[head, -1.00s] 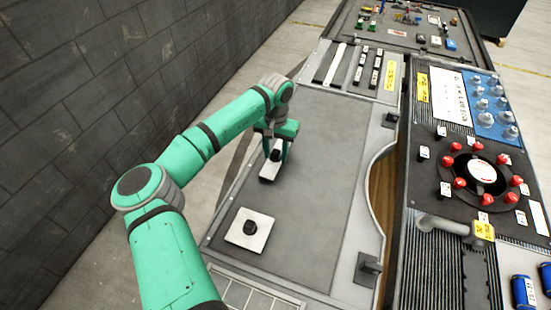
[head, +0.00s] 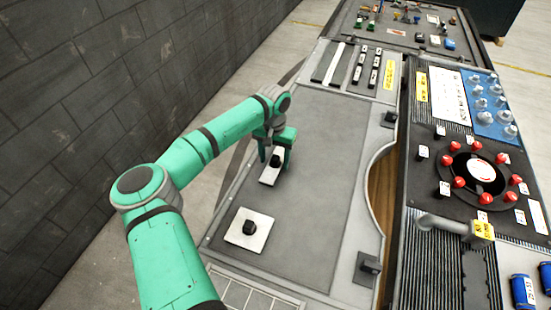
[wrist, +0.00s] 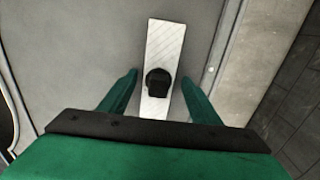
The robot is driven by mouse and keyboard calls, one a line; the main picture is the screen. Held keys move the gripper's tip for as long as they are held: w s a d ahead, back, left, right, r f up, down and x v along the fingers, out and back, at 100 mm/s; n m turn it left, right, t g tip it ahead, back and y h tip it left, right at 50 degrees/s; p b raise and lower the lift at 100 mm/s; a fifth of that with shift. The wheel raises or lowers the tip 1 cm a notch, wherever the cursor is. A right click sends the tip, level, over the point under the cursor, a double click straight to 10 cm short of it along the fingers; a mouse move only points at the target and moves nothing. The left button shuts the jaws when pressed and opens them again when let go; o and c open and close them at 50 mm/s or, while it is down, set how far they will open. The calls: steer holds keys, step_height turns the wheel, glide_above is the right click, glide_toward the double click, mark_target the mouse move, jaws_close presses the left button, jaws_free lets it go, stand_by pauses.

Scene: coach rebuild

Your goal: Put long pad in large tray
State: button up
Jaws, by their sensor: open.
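A long pale pad (head: 268,176) with a black knob lies on the grey work surface, below my gripper. It also shows in the wrist view (wrist: 160,47), with its black knob (wrist: 158,82) between the two fingers. My gripper (head: 276,160) is open, with one green finger on each side of the knob and a gap on both sides. In the wrist view my gripper (wrist: 158,86) shows the fingers apart. I cannot tell which container is the large tray; the flat grey panel (head: 315,170) under the pad has a raised light rim.
A square white pad (head: 262,229) with a black knob lies nearer me on the panel. A rack with strips and black blocks (head: 352,68) is at the far end. A red-knobbed dial board (head: 481,171) stands at right. The panel's right half is clear.

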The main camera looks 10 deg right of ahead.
mark_target(275, 158)
steer(key=shift+r, duration=0.1)
step_height(275, 158, up, 12)
stand_by(0.5)
steer(key=shift+d+r, duration=0.1)
